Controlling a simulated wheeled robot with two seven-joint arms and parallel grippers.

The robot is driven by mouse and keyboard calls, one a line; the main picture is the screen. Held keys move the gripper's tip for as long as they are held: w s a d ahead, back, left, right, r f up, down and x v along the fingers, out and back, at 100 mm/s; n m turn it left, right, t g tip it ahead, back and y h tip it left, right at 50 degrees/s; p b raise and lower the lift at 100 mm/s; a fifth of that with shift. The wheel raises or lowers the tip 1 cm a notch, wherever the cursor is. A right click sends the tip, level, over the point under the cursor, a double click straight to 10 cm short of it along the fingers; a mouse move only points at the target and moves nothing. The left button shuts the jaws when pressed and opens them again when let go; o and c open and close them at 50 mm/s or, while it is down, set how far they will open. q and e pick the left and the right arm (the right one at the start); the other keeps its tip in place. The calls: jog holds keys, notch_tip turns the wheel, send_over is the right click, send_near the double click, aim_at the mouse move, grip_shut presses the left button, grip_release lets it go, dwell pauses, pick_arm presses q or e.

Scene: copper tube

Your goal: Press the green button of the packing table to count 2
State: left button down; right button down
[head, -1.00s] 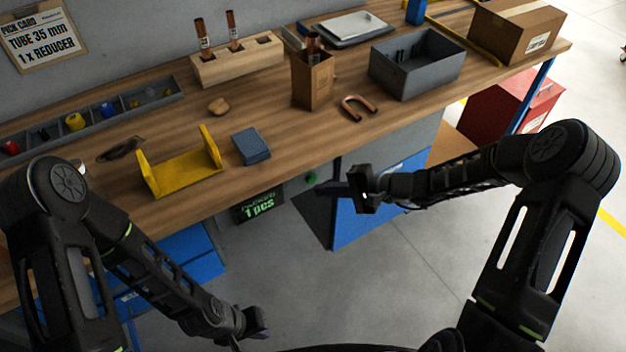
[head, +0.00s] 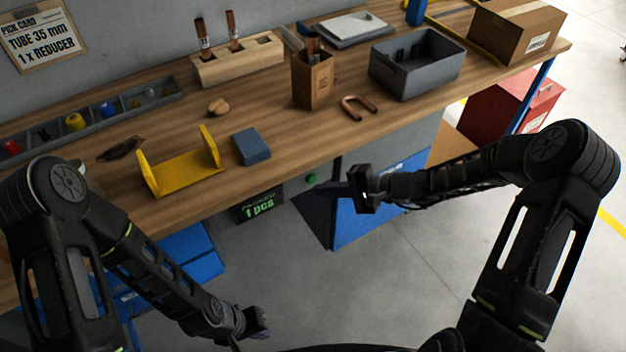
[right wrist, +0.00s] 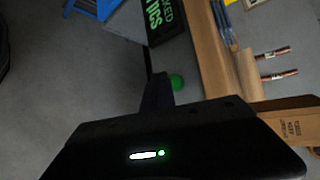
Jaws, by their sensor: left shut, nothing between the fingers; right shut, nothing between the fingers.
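The green button (head: 311,178) is under the front edge of the packing table (head: 110,210), to the right of a display (head: 260,207) that reads "1 pcs". My right gripper (head: 326,190) is shut and empty, with its tip close to the right of the button. The right wrist view shows the green button (right wrist: 177,82) right beside the tip of the shut fingers (right wrist: 158,92). I cannot tell whether they touch. The display (right wrist: 165,20) is partly cut off there. My left gripper (head: 256,322) is shut and empty, low in front of the table.
On the tabletop are a yellow bracket (head: 182,172), a blue block (head: 251,146), a cardboard cup (head: 312,82), a copper bend (head: 359,107) and a grey bin (head: 416,66). A blue cabinet (head: 375,205) stands under the table. The floor in front is clear.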

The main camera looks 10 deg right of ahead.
jog(key=shift+w+a+b, duration=0.2)
jog(key=shift+w+b, duration=0.2)
jog(key=shift+w+a+b, duration=0.15)
jog(key=shift+w+b, duration=0.2)
jog(key=shift+w, duration=0.1)
dwell(0.8)
dwell(0.4)
jog(key=shift+s+d, duration=0.35)
jog(key=shift+s, duration=0.5)
jog(key=shift+s, duration=0.15)
